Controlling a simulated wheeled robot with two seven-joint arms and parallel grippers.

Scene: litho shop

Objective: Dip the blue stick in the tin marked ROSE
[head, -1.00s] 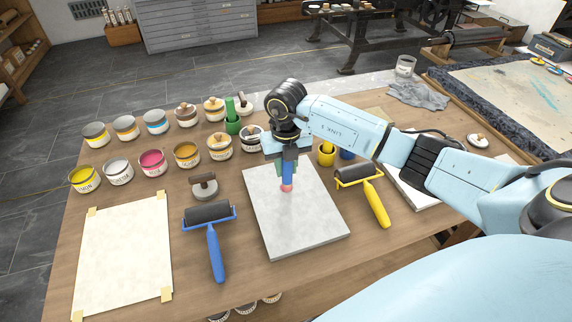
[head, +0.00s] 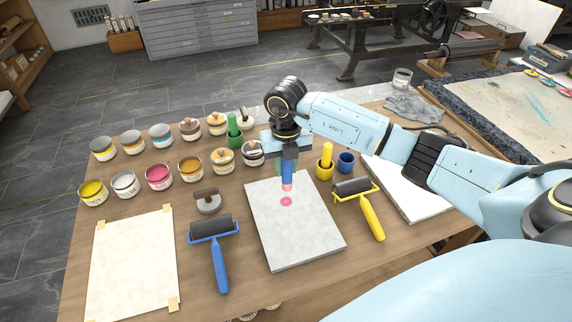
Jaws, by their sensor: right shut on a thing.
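My right gripper (head: 287,158) is shut on the blue stick (head: 287,174) and holds it upright over the grey stone slab (head: 305,238). The stick's lower tip is pink. A round pink spot (head: 286,202) lies on the slab just below the tip, with a small gap between them. An open tin of pink ink (head: 159,177) stands in the front row of tins, left of the slab; its label is too small to read surely. My left gripper is out of view.
Several other tins stand around it, some lidded, including a yellow one (head: 93,191). A green holder (head: 234,130), yellow holder (head: 325,168) and blue holder (head: 346,161) flank the gripper. A blue roller (head: 219,262), yellow roller (head: 371,218) and taped paper (head: 133,265) lie in front.

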